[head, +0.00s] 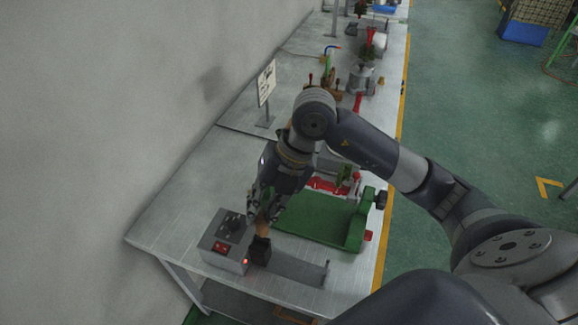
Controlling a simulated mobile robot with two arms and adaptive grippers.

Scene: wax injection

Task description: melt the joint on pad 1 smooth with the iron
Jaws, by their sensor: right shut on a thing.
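My right gripper (263,212) reaches down over the near end of the bench. It is shut on the iron, whose orange-brown handle (263,230) shows just below the fingers, with a dark part (260,251) under it. The iron is beside a grey control box (222,258) with a red switch, a dark knob and a lit red lamp. A green plate (312,222) lies right of the gripper, with red and green pieces (330,184) behind it, partly covered by my arm. I cannot make out pad 1 or its joint. My left gripper is not in view.
The grey bench (180,210) runs along a wall at the left. A small sign on a stand (266,84) and several fixtures (362,78) stand farther back. A low grey bracket (300,270) is at the near edge. The green floor at the right is mostly clear.

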